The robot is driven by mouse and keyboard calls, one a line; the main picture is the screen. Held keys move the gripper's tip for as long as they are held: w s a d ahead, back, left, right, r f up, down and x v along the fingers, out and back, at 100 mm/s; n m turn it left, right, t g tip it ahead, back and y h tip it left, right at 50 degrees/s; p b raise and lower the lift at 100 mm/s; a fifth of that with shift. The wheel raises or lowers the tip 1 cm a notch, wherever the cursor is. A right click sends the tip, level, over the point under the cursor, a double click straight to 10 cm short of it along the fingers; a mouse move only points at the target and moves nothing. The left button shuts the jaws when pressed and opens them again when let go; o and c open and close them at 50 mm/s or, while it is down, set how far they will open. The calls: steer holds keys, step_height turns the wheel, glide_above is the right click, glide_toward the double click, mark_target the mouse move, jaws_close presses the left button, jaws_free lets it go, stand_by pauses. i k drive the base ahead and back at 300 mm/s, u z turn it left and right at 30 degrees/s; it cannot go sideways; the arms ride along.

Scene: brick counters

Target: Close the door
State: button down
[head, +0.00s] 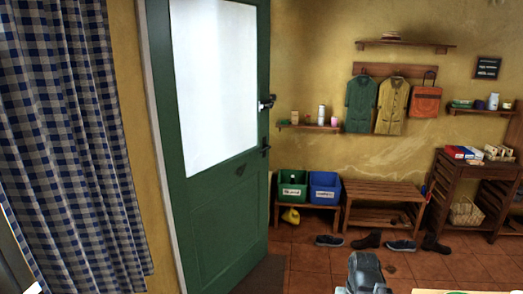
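The green door (222,215) with a large white glass pane (215,85) stands at the left of the head view. Its left side meets a pale frame (160,130). Its right edge stands free in front of the back wall, so it looks swung open; how far is hard to tell. A dark lever handle (267,102) and a lower dark fitting (265,147) sit near that free edge. A dark grey part of my arm shows at the bottom, right of the door and apart from it in the picture. My gripper's fingers are not visible.
A checked curtain (70,140) hangs left of the door. A dark mat (262,275) lies at its foot. Along the back wall stand a bench with green (292,185) and blue (325,187) bins, a slatted bench (383,192) and several shoes. Tiled floor (310,260) is open beside the door.

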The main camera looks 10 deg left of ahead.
mark_target(220, 211)
steer(key=u, duration=0.35)
steer(key=i, duration=1.85)
steer(key=u, duration=0.75)
